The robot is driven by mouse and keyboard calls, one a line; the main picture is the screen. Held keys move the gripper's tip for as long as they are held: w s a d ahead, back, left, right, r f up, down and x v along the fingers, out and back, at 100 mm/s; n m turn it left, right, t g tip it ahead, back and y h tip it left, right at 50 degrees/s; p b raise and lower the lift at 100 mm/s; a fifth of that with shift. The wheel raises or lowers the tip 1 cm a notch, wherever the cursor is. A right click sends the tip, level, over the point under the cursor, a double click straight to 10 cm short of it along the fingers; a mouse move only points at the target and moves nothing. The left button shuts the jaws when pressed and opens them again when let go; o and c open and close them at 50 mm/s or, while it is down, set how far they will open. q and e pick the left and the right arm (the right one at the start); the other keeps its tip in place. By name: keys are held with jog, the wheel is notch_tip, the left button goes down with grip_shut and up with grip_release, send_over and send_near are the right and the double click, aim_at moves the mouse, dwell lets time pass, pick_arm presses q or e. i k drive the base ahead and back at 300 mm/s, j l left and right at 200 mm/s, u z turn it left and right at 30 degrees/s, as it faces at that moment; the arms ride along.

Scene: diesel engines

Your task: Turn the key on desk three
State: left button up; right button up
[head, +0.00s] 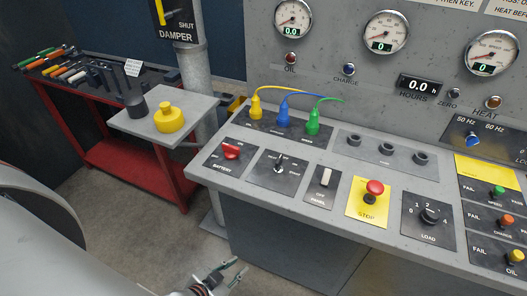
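A grey control desk (330,175) fills the middle and right; no number three is readable on it. A black plate (266,181) on its front left carries a small silver switch that looks like a key (279,168), next to the red battery switch (231,151). The lettering around it is too small to read. My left gripper (238,271) is at the bottom edge, below and in front of the desk, apart from it. Its fingers look spread with nothing between them. My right gripper is not in view.
A yellow stop plate with a red button (375,187) and a load knob (430,215) sit right of the switch. Yellow, blue and green plugs (283,117) stand behind it. A side shelf (142,119) and red tool bench (120,155) are left. Open floor (140,235) lies before the desk.

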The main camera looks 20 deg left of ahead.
aim_at(278, 170)
jog(key=k+j, duration=0.15)
jog(key=j, duration=0.2)
jog(key=k+j, duration=0.35)
jog(key=j, duration=0.3)
